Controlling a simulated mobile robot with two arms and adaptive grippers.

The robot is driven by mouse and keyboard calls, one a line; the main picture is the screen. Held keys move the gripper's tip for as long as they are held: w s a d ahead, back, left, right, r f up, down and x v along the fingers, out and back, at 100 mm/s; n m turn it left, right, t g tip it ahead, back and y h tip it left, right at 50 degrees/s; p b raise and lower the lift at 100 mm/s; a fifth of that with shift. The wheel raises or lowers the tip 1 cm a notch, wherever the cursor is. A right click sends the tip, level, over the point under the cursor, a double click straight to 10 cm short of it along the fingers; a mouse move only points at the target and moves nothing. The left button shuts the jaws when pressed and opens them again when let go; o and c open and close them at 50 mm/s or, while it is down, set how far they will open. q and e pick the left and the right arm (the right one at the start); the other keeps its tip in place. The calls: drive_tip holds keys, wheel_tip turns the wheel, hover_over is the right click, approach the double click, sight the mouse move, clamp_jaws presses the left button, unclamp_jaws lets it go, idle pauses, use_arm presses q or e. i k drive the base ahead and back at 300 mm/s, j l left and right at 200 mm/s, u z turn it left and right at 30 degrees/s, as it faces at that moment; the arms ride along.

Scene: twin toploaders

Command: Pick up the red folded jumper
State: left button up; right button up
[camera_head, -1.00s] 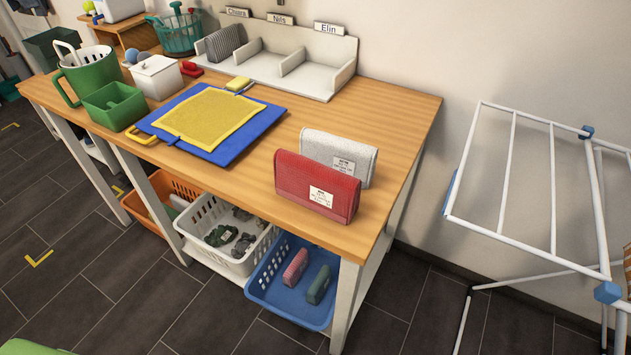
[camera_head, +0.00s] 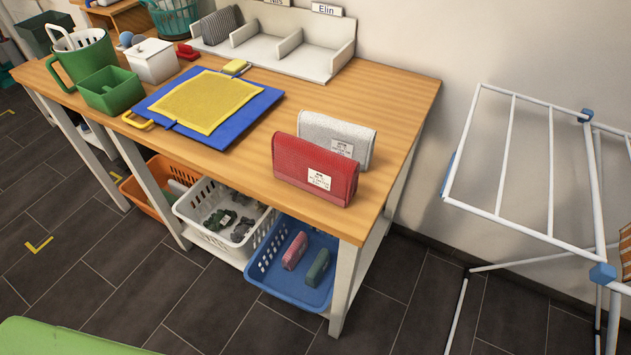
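The red folded jumper (camera_head: 314,172) stands upright on the wooden table (camera_head: 392,104), close to its front right edge. A white label is on its front. A light grey folded jumper (camera_head: 336,136), also labelled, stands just behind it and is partly hidden by it. Neither of my grippers shows in the head view.
A blue board (camera_head: 223,135) with a yellow cloth lies left of the jumpers. Green containers (camera_head: 112,92) stand at the left. White compartments (camera_head: 290,46) line the wall. Baskets, including a blue one (camera_head: 267,274), sit below. A white drying rack (camera_head: 501,214) stands right. A green surface (camera_head: 62,338) shows at bottom left.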

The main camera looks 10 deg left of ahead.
sight(333, 176)
drive_tip(key=k+l+z, duration=0.1)
drive_tip(key=k+l, duration=0.15)
drive_tip(key=k+l+z, duration=0.15)
drive_tip(key=l, duration=0.25)
drive_tip(key=k+l+z, duration=0.1)
drive_tip(key=k+l, duration=0.2)
drive_tip(key=k+l+z, duration=0.1)
drive_tip(key=k+l, duration=0.15)
drive_tip(key=l, duration=0.2)
